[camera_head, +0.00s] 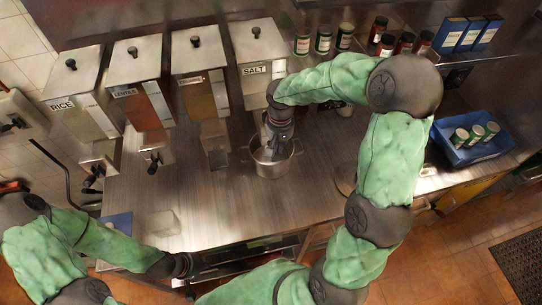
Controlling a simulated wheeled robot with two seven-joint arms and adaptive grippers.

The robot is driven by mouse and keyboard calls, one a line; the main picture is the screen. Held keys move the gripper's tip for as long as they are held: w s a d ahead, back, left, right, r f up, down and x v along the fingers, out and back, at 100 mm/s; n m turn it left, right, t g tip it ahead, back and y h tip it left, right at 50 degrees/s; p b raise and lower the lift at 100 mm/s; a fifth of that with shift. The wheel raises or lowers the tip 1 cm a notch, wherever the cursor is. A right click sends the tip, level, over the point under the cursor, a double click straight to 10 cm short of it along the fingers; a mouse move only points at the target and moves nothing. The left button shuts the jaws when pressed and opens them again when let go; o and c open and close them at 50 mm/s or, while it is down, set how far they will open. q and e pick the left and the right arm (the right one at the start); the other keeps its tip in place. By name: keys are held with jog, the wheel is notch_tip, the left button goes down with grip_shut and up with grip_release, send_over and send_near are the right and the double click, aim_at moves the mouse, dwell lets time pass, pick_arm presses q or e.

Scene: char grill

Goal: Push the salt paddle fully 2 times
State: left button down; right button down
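The salt dispenser (256,44) is a grey metal bin with a black lid knob and a "SALT" label, at the right end of the dispenser row. Its paddle is hidden behind my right gripper and wrist. My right gripper (268,148) points down in front of the salt dispenser, over a metal pot (274,168) on the counter. I cannot tell whether it touches the paddle or whether its fingers are apart. My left gripper (188,268) is low at the counter's front edge, away from the dispensers; its fingers are too small and dark to read.
Bins labelled rice (72,88) and lentils (137,80), and a third bin (200,66), stand left of the salt. Jars (323,40) line the back shelf. A blue crate (472,148) with cans sits at the right. The counter's front middle (200,205) is clear.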

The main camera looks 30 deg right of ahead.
jog(key=shift+s+f, duration=0.1)
jog(key=shift+s, duration=0.05)
dwell(0.4)
jog(key=shift+r+p, duration=1.6)
jog(key=shift+r, duration=0.75)
jog(key=shift+f, duration=0.25)
jog(key=shift+f+b, duration=2)
jog(key=shift+f, duration=0.3)
jog(key=shift+r, duration=0.15)
jog(key=shift+r+p, duration=1.65)
jog(key=shift+r, duration=0.7)
